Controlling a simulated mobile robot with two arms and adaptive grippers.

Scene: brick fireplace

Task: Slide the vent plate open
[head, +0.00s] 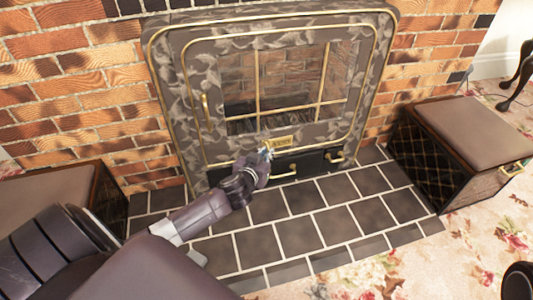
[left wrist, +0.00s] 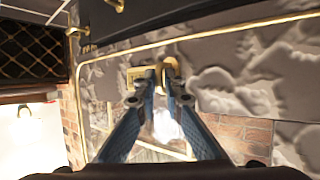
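The fireplace insert (head: 190,75) has a mottled grey front with a brass-framed glass door. A small brass vent plate (head: 281,142) sits below the glass; it also shows in the left wrist view (left wrist: 136,76). A round brass knob (left wrist: 170,66) is beside the plate there. My left gripper (head: 268,151) is at the left end of the plate. In the left wrist view its two fingers (left wrist: 163,76) are drawn close together at the knob and seem shut on it; the fingertips partly hide the contact. My right gripper is not in view.
Brass handles (head: 337,157) stick out from the dark lower panel. A tall brass door handle (head: 206,112) is at the left. A cushioned box (head: 470,125) stands right of the tiled hearth (head: 300,235), another (head: 50,190) at left. The hearth in front is clear.

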